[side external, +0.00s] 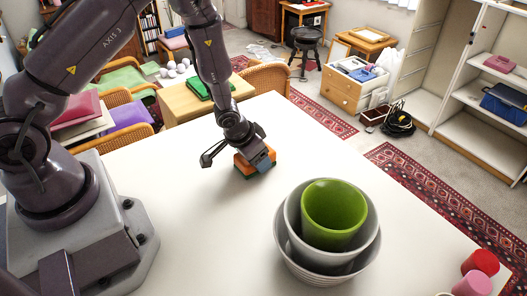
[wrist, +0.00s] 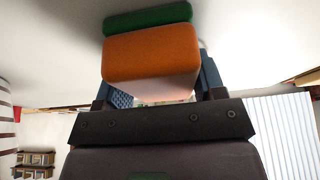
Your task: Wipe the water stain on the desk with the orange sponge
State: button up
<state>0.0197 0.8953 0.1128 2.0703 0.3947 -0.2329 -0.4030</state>
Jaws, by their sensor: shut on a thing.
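The orange sponge (side external: 244,164) has a green layer on its underside. My gripper (side external: 262,160) is shut on it, and the sponge is at or just above the white desk (side external: 180,190) near its far edge. In the wrist view the orange sponge (wrist: 150,62) sits between the blue finger pads, with its green side facing the desk. I cannot tell whether the sponge touches the desk. I cannot make out a water stain in either view.
Nested bowls (side external: 290,258) with a green cup (side external: 334,212) inside stand at the desk's front right. A red cup (side external: 481,263) and a pink cup (side external: 472,284) are at the right corner. The desk left of the bowls is clear.

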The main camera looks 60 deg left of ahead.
aim_at(284, 146)
jog(key=shift+s, duration=1.25)
jog(key=shift+w+a, duration=0.1)
jog(key=shift+a, duration=0.8)
jog(key=shift+w, duration=5.55)
jog(key=shift+w+r, duration=0.15)
jog(key=shift+w, duration=0.05)
notch_tip(284, 146, up, 8)
